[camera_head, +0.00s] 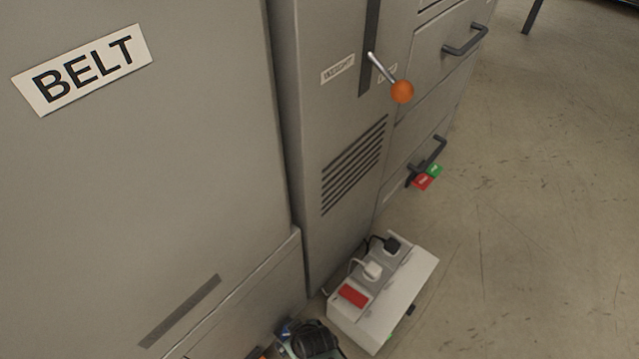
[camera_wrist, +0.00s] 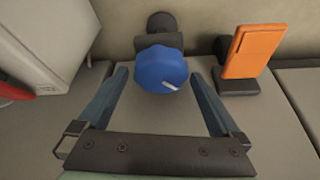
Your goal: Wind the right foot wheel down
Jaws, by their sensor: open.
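A blue, scalloped foot wheel (camera_wrist: 162,70) with a white mark on its face shows in the upper middle of the wrist view. It sits in front of a dark bracket with a rounded stem behind it. My gripper (camera_wrist: 160,74) is open, with one finger to the left of the wheel and one to the right. Gaps show between the wheel and both fingers, and neither appears to touch it. In the head view, the end of my arm is cut off at the bottom edge, and the wheel cannot be made out clearly there.
An orange pedal-like plate (camera_wrist: 254,52) on a dark base stands close right of the wheel. A white box (camera_head: 372,315) with plugs and a red switch (camera_head: 353,296) lies by the cabinet. An orange-knobbed lever (camera_head: 402,91) sticks out above. Floor at right is clear.

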